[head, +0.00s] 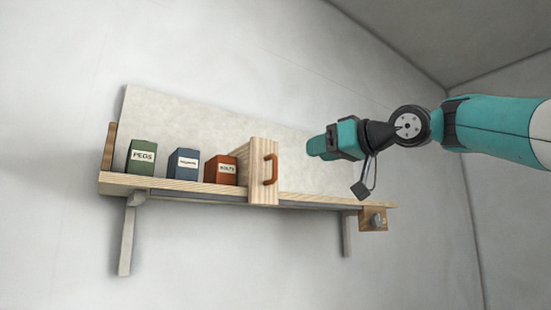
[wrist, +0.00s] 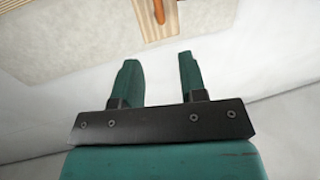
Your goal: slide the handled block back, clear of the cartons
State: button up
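The handled block (head: 264,171) is a pale wooden upright on the shelf, with an orange-brown handle (head: 271,169) on its right face. Three cartons stand in a row to its left: a green one marked PEGS (head: 141,158), a blue one (head: 184,164) and a red one (head: 221,170). The red carton is nearest the block; whether they touch I cannot tell. My gripper (head: 316,147) is right of the block, apart from the handle. In the wrist view its two fingers (wrist: 161,78) are spread with nothing between them. Part of the handle (wrist: 158,18) shows beyond them.
The wooden shelf (head: 325,201) is fixed to the wall on brackets, with a pale back panel (head: 190,120). The shelf right of the block is bare. A small wooden piece with a grey knob (head: 374,219) sits at its right end. A wooden end stop (head: 109,147) stands at the left.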

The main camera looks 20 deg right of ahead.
aim_at(275, 160)
jog(key=p+x, duration=0.5)
jog(key=x, duration=0.8)
jog(key=shift+w+a+p, duration=0.2)
jog(key=shift+w+p, duration=0.15)
